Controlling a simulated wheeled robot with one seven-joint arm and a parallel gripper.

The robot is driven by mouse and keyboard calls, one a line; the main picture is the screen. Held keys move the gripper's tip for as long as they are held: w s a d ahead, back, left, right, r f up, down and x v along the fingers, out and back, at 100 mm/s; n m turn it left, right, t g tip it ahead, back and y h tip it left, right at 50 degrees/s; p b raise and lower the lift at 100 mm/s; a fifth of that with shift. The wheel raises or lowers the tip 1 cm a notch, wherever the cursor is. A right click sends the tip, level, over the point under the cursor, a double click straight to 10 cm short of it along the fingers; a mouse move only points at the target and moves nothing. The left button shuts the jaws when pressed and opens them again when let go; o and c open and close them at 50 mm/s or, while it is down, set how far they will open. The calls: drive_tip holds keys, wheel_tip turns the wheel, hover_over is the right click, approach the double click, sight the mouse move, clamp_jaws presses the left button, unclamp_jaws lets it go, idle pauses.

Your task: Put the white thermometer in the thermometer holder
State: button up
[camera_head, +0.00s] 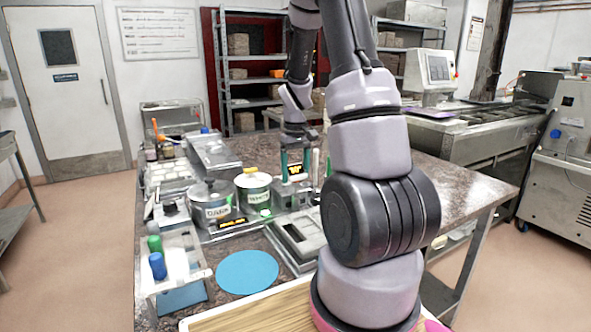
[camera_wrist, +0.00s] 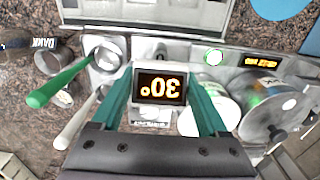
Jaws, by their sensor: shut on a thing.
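My gripper (camera_head: 295,163), with two green fingers, is shut on the white thermometer (camera_head: 295,169) over the back of the table. In the wrist view the gripper (camera_wrist: 160,84) has one finger on each side of the thermometer's black display (camera_wrist: 160,87), which reads 30° in orange, upside down. Below the display in that view is a pale part with a small label (camera_wrist: 150,123); I cannot tell whether it belongs to the thermometer holder. The holder is not clearly distinguishable, and whether the thermometer's lower end touches it is hidden.
A green-handled tool (camera_wrist: 62,82) and a white-handled tool (camera_wrist: 78,120) lean beside the gripper. Two labelled pots (camera_head: 213,203) (camera_head: 254,188) stand left of it.

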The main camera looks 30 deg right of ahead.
drive_tip(key=shift+f, duration=2.35)
drive_tip(key=o, duration=1.3)
drive_tip(key=shift+c, duration=0.2)
drive_tip(key=shift+r, duration=3.5)
